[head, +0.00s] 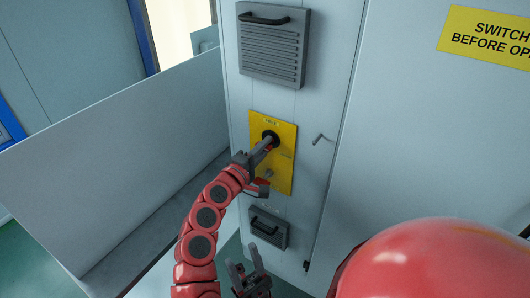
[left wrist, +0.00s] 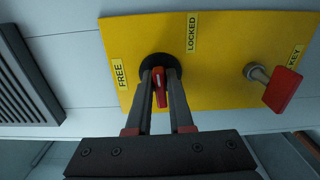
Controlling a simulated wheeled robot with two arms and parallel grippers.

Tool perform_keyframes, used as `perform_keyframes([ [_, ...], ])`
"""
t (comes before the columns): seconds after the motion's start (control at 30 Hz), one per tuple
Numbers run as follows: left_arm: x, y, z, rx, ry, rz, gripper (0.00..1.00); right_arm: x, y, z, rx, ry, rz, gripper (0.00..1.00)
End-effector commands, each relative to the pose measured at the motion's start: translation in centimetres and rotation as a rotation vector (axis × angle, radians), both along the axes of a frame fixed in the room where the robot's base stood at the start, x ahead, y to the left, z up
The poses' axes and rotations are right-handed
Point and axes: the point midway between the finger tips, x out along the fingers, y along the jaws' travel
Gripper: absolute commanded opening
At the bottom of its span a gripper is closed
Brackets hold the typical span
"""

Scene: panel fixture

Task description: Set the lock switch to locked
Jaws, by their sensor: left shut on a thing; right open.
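The yellow switch panel (head: 285,176) is on the grey cabinet front. In the left wrist view the panel (left wrist: 220,70) carries a FREE label (left wrist: 121,74) at left and a LOCKED label (left wrist: 192,33) at upper right. The lock switch has a black round base (left wrist: 147,67) and a red handle (left wrist: 159,88). My left gripper (head: 268,146) is shut on the red handle; it also shows in the left wrist view (left wrist: 161,78). The handle lies roughly up-down there; I cannot tell which label it points to. My right gripper (head: 245,272) is open, low in front of the cabinet.
A key with a red tag (left wrist: 282,90) sticks out of the panel beside the switch. A vented cover (head: 272,50) with a black handle is above the panel, and a smaller one (head: 268,228) below. A grey partition (head: 110,160) stands left.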

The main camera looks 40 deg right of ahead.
Motion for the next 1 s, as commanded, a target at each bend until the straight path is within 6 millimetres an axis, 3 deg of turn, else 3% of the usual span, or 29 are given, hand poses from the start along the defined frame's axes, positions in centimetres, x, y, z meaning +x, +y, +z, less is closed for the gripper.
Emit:
perform_keyframes([
  [0.63, -0.02, -0.03, -0.22, 0.024, -0.047, -0.001, 0.00, 0.00, 0.00, -0.68, 0.000, 0.000, 0.000, 0.50],
  [0.67, -0.02, -0.03, -0.22, 0.024, -0.047, -0.001, 0.21, 0.00, 0.00, -0.69, 0.000, 0.000, 0.000, 0.50],
  [0.8, -0.01, -0.02, -0.18, 0.023, -0.048, -0.001, 0.45, 0.00, 0.00, -0.68, 0.000, 0.000, 0.000, 0.50],
  [1.0, -0.01, -0.01, -0.11, 0.022, -0.048, 0.000, 0.45, 0.00, 0.00, -0.67, 0.000, 0.000, 0.000, 0.50],
])
